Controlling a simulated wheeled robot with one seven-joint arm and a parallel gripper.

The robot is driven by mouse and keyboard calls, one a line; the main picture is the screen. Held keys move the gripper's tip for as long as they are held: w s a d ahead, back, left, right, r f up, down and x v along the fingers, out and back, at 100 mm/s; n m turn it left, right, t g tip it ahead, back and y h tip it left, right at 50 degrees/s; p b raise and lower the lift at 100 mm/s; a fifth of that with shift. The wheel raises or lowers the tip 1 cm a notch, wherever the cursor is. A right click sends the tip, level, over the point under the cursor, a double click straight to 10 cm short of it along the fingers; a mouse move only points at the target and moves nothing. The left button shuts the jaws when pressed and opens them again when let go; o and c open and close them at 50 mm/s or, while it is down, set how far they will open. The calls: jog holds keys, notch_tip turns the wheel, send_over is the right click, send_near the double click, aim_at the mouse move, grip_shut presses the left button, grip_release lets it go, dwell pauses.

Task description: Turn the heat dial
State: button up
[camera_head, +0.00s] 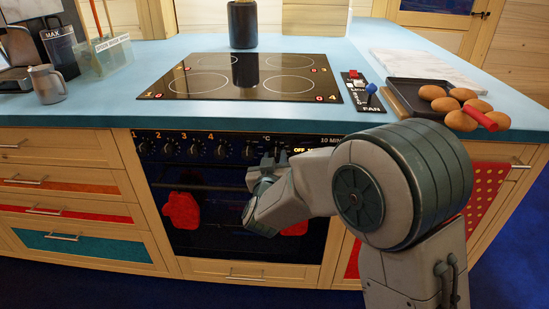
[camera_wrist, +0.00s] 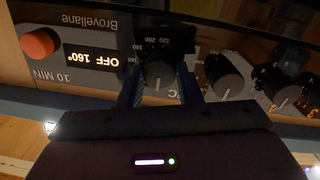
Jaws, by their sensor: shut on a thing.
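The heat dial (camera_wrist: 159,73) is a dark round knob on the oven's control panel. Numbers around it include 160, 180, 200 and 220, upside down in the wrist view. My gripper (camera_wrist: 161,84) has one blue-edged finger on each side of the dial and is shut on it. In the head view my gripper (camera_head: 268,166) is at the right part of the oven front (camera_head: 230,220), and it hides most of the dial. The display (camera_wrist: 92,60) beside the dial reads "OFF 160°".
Other knobs (camera_wrist: 224,78) sit close beside the dial. An orange-red button (camera_wrist: 40,43) is past the display. The cooktop (camera_head: 235,77) and blue counter (camera_head: 110,110) are above the oven. A red mitt (camera_head: 181,210) hangs on the oven front.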

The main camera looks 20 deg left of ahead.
dwell(0.3)
jog(key=o, duration=1)
jog(key=s+d, duration=0.1)
jog(key=s, duration=0.3)
jog(key=s+p, duration=0.1)
jog(key=s, duration=0.4)
jog(key=s+d, duration=0.1)
jog(key=s, duration=0.3)
jog(key=shift+s+d+r+p, duration=0.15)
jog(key=shift+s+d+p, duration=0.1)
jog(key=shift+d+p, duration=0.05)
